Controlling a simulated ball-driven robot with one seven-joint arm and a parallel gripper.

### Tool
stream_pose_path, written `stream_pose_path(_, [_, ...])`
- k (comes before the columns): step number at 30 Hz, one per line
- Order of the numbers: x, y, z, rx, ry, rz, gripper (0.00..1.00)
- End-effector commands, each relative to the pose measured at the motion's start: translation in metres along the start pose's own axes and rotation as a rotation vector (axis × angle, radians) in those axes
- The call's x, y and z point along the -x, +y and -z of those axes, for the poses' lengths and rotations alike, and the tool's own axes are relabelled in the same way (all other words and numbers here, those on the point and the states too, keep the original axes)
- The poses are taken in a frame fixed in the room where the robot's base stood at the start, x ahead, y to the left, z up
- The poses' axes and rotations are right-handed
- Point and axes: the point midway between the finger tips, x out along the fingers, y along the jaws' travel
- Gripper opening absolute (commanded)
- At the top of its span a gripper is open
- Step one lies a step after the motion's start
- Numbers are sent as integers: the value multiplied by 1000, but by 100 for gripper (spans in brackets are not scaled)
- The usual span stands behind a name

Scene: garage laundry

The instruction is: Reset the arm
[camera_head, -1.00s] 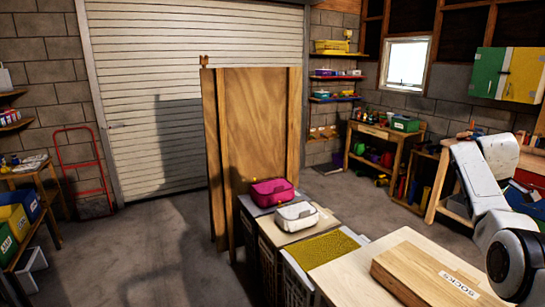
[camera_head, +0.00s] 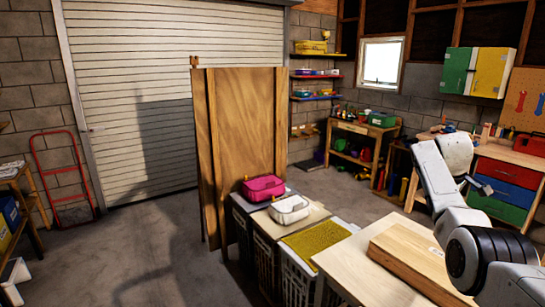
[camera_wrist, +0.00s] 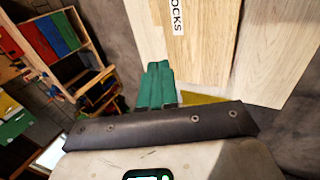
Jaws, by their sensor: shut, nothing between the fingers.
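My arm (camera_head: 445,205) rises at the right of the head view, bent, beside and partly over the wooden table. My gripper (camera_wrist: 158,68) shows in the wrist view as green fingers shut together with nothing between them. The pale wooden table (camera_head: 352,273) bears a wooden box (camera_head: 405,262), whose right end is hidden behind my arm. The wrist view shows the box (camera_wrist: 205,45) beyond the fingertips, with part of its label readable as "OCKS".
A pink case (camera_head: 263,188) and a white case (camera_head: 289,209) sit on the hampers left of the table. A tall wooden panel (camera_head: 243,140) stands behind them. A workbench with coloured drawers (camera_head: 505,190) is behind my arm. The floor at left (camera_head: 150,250) is clear.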

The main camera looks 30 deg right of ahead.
Motion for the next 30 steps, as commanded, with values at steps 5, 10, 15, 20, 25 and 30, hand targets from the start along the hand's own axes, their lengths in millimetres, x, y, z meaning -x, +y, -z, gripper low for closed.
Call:
stream_pose_path(5, [-10, -24, 13, -9, 20, 8, 0])
stream_pose_path(10, [-21, -58, 29, -24, 47, 18, 0])
stream_pose_path(15, [-33, -106, 47, -42, 86, 35, 0])
stream_pose_path(20, [-45, -180, 64, -66, 138, 66, 0])
stream_pose_path(25, [-50, -277, 68, -98, 205, 116, 0])
stream_pose_path(30, [-43, -368, 53, -127, 266, 176, 0])
